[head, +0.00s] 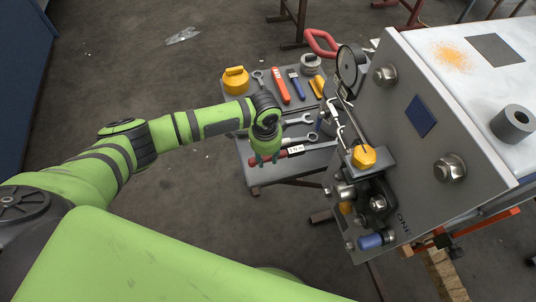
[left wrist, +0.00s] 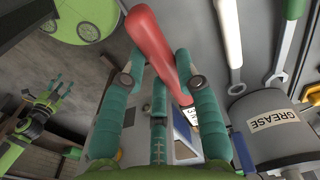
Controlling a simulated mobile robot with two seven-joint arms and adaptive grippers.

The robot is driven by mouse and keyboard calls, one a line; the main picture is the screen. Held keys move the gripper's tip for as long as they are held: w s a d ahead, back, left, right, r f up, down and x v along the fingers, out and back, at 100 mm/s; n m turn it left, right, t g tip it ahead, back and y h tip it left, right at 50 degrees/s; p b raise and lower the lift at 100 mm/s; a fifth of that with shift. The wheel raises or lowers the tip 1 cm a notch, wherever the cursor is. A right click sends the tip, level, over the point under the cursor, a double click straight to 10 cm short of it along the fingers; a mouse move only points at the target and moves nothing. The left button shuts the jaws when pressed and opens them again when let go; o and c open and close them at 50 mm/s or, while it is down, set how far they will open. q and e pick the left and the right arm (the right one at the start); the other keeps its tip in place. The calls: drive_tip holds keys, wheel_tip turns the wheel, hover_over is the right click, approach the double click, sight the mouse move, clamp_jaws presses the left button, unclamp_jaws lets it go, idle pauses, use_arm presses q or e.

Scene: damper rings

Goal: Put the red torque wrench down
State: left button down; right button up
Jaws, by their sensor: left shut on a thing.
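The red torque wrench (head: 283,155) has a red handle, a white label and a metal shaft that points right. My left gripper (head: 265,159) is shut on its red handle. The wrench is over the front part of the grey tool table (head: 262,178); I cannot tell whether it touches the top. In the left wrist view the red handle (left wrist: 151,38) runs between the teal fingers of the left gripper (left wrist: 160,78), and part of the shaft is hidden. My right gripper (left wrist: 52,92) shows small at the left of that view, its fingers apart.
Behind the wrench lie wrenches (head: 298,120), a red-handled tool (head: 281,86), a blue-handled tool (head: 296,84) and a yellow object (head: 235,80). A grey machine block (head: 430,125) with bolts, a gauge (head: 350,65) and a yellow knob (head: 363,157) stands close on the right.

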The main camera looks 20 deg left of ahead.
use_arm(q)
drive_tip(key=shift+r, duration=0.15)
drive_tip(key=shift+r+p, duration=0.15)
drive_tip(key=shift+p, duration=0.45)
drive_tip(key=shift+f+b, duration=2.2)
drive_tip(key=shift+f, duration=1.25)
drive_tip(key=c, duration=1.2)
unclamp_jaws()
drive_tip(key=o, duration=0.5)
